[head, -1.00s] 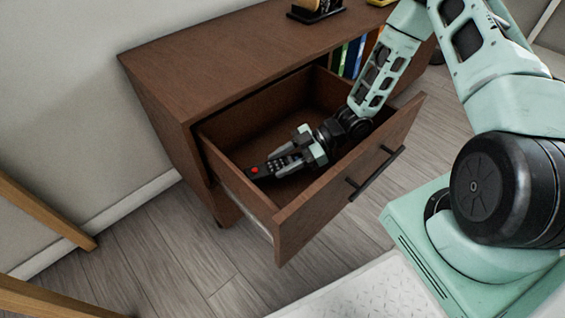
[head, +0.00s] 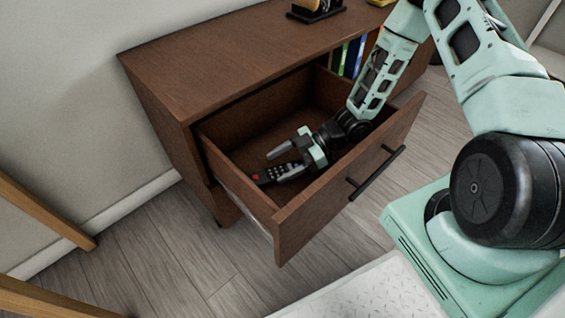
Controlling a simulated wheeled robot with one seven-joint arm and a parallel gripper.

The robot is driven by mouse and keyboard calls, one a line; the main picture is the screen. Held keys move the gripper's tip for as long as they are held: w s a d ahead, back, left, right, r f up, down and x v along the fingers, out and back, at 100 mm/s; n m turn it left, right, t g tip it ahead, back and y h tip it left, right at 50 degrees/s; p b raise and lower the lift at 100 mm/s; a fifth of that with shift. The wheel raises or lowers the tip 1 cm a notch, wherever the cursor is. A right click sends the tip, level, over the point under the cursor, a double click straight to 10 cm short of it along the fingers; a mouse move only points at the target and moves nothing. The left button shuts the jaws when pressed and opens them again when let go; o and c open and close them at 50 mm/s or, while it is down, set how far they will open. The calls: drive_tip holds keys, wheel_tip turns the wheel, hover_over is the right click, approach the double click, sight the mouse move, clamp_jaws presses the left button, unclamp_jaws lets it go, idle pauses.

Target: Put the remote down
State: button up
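The black remote (head: 273,176) with a red button lies inside the open drawer (head: 335,210) of the brown cabinet, close to the drawer's left side. It looks to rest on the drawer floor. My gripper (head: 283,163) reaches down into the drawer, just above and beside the remote's right end. Its fingers are spread, with one finger clearly apart from the remote on the far side. The near finger is close to the remote or overlaps it in view, so I cannot tell whether they touch.
The cabinet top (head: 220,60) holds a small dark stand (head: 316,10) at the back. Books (head: 350,55) stand in an open compartment right of the drawer. The drawer front has a black handle (head: 376,173). The drawer's rear floor is clear.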

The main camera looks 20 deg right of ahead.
drive_tip(key=shift+r, duration=0.15)
drive_tip(key=p+v, duration=0.1)
drive_tip(key=v, duration=0.2)
drive_tip(key=r+p+v, duration=0.1)
drive_tip(key=v, duration=0.3)
drive_tip(key=shift+a+p, duration=0.25)
drive_tip(key=shift+p, duration=0.15)
drive_tip(key=shift+d, duration=0.45)
